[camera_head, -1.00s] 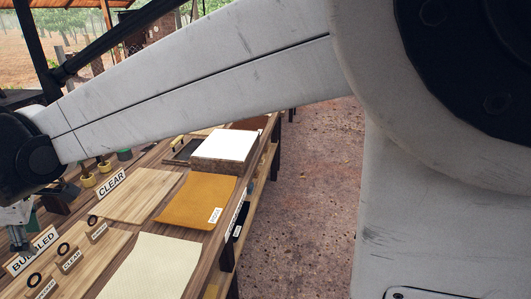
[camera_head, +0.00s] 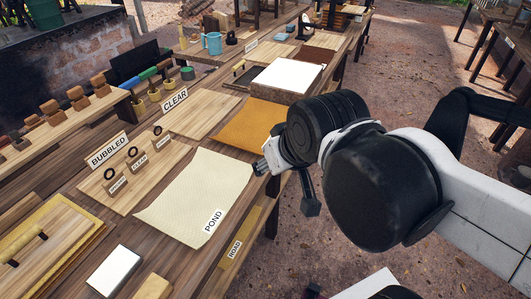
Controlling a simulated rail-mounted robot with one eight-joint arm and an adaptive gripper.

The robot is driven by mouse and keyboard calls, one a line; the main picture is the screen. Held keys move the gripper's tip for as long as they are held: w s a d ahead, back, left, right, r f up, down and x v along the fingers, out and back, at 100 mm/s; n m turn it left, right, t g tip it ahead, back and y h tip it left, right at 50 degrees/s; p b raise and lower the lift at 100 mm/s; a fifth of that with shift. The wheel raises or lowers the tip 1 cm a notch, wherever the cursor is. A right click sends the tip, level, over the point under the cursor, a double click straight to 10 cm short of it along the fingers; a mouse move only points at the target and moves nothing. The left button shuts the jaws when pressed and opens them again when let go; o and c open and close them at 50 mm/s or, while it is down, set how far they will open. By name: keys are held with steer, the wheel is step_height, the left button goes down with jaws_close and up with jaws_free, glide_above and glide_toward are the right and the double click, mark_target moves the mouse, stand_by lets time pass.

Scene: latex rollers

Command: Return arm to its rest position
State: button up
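My arm (camera_head: 450,190) reaches in from the right edge and bends at a large black joint. My gripper (camera_head: 262,168) is at its far end, small and grey, pointing left over the right edge of the workbench (camera_head: 262,222). It is beside the right corner of a cream textured sheet (camera_head: 195,195) tagged POND. I cannot tell whether it touches anything or whether its fingers are open. No held object shows.
An orange sheet (camera_head: 250,125) and a white-topped stack (camera_head: 287,76) lie farther along the bench. Wooden boards, BUBBLED (camera_head: 109,149) and CLEAR (camera_head: 174,99) signs, and several rollers stand to the left. The floor (camera_head: 410,70) right of the bench is open.

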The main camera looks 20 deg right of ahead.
steer(key=shift+s+d+f+m, duration=0.3)
steer(key=shift+s+d, duration=0.05)
step_height(320, 180, down, 4)
steer(key=b, duration=0.3)
steer(key=shift+r+b, duration=0.2)
steer(key=shift+b, duration=0.1)
